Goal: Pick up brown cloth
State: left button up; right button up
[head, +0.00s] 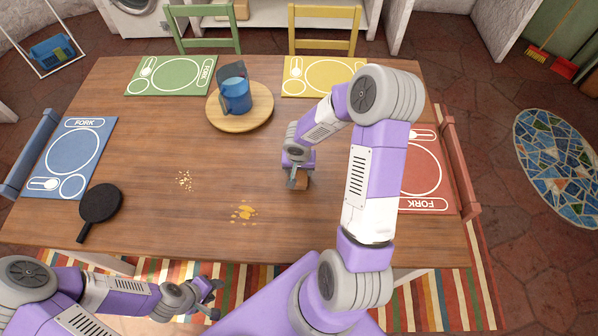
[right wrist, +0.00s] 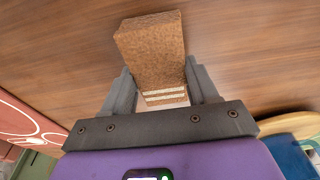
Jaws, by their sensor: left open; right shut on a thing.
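The brown cloth (right wrist: 152,52) is a folded brown block with pale stripes near one end. In the right wrist view it sits between the fingers of my right gripper (right wrist: 163,95), which is shut on it. In the head view the cloth (head: 301,183) shows small below my right gripper (head: 299,176), over the middle right of the table. I cannot tell whether the cloth touches the table. My left gripper (head: 211,298) is open and empty, low and left, off the table's front edge.
The wooden table (head: 150,150) holds a round board (head: 260,116) with a blue jug (head: 236,96), a black pan (head: 100,204), crumbs (head: 184,181) and a yellow spill (head: 243,212). Placemats lie at the edges, including a red one (head: 418,172). The table's centre is mostly clear.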

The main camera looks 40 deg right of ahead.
notch_tip(320, 180, up, 10)
jog(key=p, duration=0.3)
dwell(0.3)
